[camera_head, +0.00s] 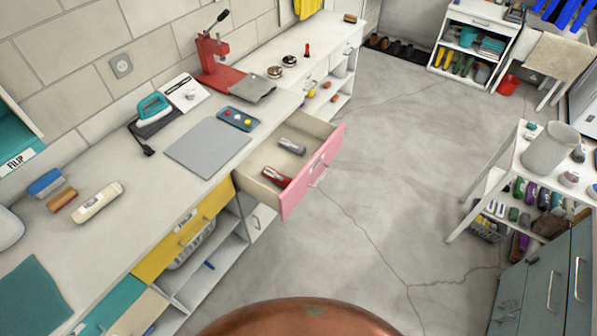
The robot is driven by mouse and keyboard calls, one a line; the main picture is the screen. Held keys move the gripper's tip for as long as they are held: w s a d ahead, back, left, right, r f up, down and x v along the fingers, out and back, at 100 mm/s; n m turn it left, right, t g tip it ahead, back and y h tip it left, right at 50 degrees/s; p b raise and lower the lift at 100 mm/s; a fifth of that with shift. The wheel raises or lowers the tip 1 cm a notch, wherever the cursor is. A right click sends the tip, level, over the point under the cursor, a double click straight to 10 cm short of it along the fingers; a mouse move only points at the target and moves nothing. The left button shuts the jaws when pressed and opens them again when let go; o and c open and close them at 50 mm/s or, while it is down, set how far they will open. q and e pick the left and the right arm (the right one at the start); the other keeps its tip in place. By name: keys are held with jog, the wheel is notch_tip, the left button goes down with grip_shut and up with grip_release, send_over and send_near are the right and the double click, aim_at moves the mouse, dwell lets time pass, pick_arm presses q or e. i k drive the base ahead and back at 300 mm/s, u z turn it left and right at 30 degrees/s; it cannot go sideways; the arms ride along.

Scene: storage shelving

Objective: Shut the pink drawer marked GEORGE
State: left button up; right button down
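The pink drawer (315,175) stands open, pulled out from the long counter in the middle of the view. Its pink front faces right, with a metal handle (318,178) and a small label too small to read from here. Inside the drawer lie a red object (276,176) and a grey metallic object (291,146). Neither of my grippers shows in the head view.
The counter (75,215) runs along the wall at left, with a closed yellow drawer (188,234) nearer than the pink one. Open grey floor (390,170) lies right of the drawer. A white shelf table (506,160) and grey cabinet (545,285) stand at right.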

aim_at(322, 140)
jog(key=u, duration=0.4)
jog(key=i, duration=1.1)
jog(key=z, duration=0.55)
